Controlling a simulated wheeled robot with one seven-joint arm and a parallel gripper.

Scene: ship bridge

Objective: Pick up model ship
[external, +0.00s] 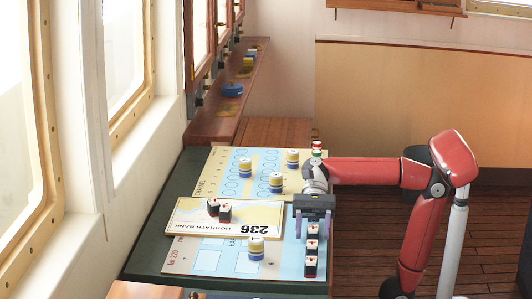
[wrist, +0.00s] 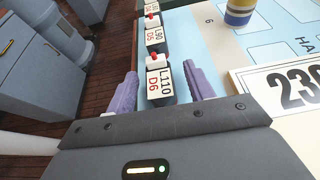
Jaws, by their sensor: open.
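Small black-and-white model ships with red tops stand in a row on the light blue chart at the right. The nearest to my gripper (external: 313,236), labelled L110 D6 (wrist: 161,87), also shows in the external view (external: 313,231). Two more (external: 311,247) (external: 310,266) stand in line beyond it. In the wrist view my gripper (wrist: 161,76) is open, with one purple finger on each side of the L110 ship. I cannot tell whether either finger touches it. Two similar ships (external: 213,207) (external: 225,213) stand on the card marked 236 (external: 190,225).
Several yellow, white and blue round pieces (external: 257,250) stand on the charts. The card marked 236 (wrist: 245,82) lies right of the gripper in the wrist view. A wooden ledge (external: 215,122) runs under the windows. Grey cabinets (wrist: 30,70) stand beyond the table.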

